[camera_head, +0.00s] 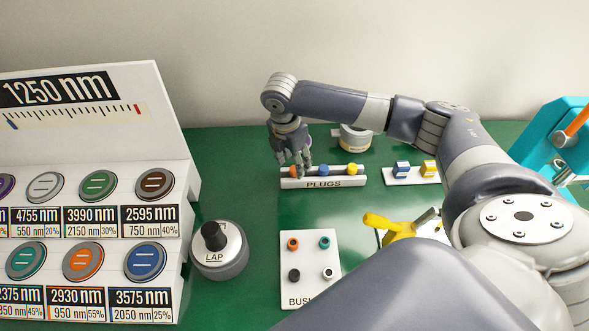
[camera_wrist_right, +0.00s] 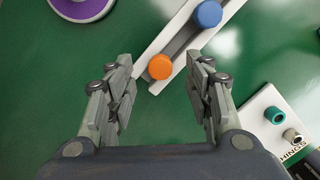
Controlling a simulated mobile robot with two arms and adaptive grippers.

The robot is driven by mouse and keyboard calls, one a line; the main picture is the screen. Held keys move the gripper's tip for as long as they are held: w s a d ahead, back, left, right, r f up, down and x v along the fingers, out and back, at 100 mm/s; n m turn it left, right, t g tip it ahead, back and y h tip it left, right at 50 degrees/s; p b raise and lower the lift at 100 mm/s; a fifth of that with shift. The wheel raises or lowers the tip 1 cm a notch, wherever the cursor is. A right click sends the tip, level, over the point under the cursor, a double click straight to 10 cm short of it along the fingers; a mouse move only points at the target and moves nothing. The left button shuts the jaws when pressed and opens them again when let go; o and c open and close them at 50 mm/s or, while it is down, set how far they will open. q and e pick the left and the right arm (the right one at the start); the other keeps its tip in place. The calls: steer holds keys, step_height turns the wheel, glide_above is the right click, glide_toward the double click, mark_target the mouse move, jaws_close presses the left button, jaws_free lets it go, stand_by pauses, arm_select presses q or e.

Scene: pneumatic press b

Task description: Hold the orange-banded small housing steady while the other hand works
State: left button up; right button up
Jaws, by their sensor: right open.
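I cannot make out an orange-banded small housing in either view. My right gripper (camera_head: 298,166) is above the plugs rack (camera_head: 325,184) at its left end. In the wrist view its two fingers (camera_wrist_right: 162,85) are spread apart with nothing between them. The orange plug (camera_wrist_right: 159,67) in the rack appears between the fingertips, below them. A blue plug (camera_wrist_right: 208,14) stands beside it. A grey round part with a cream band (camera_head: 355,140) stands behind the rack. My left gripper is not in view.
A bushings board (camera_head: 312,250) lies in front of the rack; a black-knobbed lap disc (camera_head: 219,250) is left of it. A display stand (camera_head: 150,110) fills the left. Blue and yellow parts (camera_head: 402,169) sit right of the rack. A teal frame (camera_head: 545,140) stands far right.

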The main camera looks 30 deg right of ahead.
steer(key=shift+f, duration=0.65)
steer(key=shift+d+f, duration=0.15)
steer(key=shift+f, duration=0.45)
steer(key=c, duration=1.1)
steer(key=shift+r, duration=0.1)
